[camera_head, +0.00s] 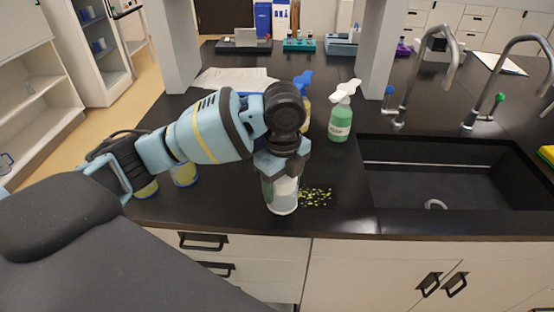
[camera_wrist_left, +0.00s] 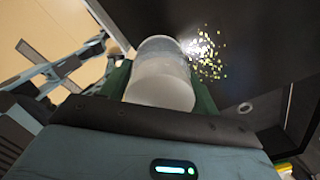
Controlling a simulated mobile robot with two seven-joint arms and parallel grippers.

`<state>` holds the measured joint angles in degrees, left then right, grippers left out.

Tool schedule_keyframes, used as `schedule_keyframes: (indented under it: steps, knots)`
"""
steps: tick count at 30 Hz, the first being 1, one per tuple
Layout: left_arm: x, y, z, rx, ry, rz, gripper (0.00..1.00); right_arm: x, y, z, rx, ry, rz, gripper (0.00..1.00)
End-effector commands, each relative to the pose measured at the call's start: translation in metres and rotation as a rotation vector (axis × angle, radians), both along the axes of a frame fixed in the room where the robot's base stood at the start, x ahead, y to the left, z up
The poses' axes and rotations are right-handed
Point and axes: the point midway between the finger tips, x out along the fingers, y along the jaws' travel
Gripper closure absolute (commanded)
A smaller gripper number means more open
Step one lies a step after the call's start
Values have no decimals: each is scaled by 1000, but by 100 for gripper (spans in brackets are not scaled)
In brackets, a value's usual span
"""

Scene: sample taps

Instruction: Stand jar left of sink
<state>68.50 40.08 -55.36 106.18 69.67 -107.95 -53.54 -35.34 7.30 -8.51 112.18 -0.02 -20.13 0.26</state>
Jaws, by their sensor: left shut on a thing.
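A white translucent jar (camera_head: 283,199) is at the counter's front, left of the dark sink (camera_head: 455,180). My left gripper (camera_head: 281,185) is shut around the jar from above, and the jar looks upright. In the left wrist view the jar (camera_wrist_left: 162,76) sits between the two green fingers, close to the counter. I cannot tell whether its base touches the counter. My right gripper is not in view.
Yellow-green specks (camera_head: 316,196) lie on the counter just right of the jar. Yellow-banded containers (camera_head: 184,173) are at left. Two taps (camera_head: 408,80) rise behind the sink.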

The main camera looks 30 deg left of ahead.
Motion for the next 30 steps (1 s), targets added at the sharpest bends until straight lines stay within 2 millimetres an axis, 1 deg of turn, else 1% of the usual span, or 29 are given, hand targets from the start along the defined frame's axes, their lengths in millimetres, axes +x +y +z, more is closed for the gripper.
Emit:
schedule_keyframes:
  steps: [1,6,9,12,16,23,27,30]
  knots:
    - [11,5,-3,0,3,5,61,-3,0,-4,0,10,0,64]
    - [45,20,-7,0,2,5,61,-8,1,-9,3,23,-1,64]
    - [63,27,-9,-1,1,3,61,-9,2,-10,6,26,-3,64]
    - [77,34,-10,0,2,2,61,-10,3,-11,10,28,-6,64]
    - [87,38,-10,-1,1,-1,61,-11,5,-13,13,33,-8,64]
    - [90,40,-9,0,-1,-1,61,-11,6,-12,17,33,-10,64]
    - [97,43,-10,-1,-1,1,61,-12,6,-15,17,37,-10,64]
    - [97,44,-24,1,2,-1,61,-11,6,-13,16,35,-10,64]
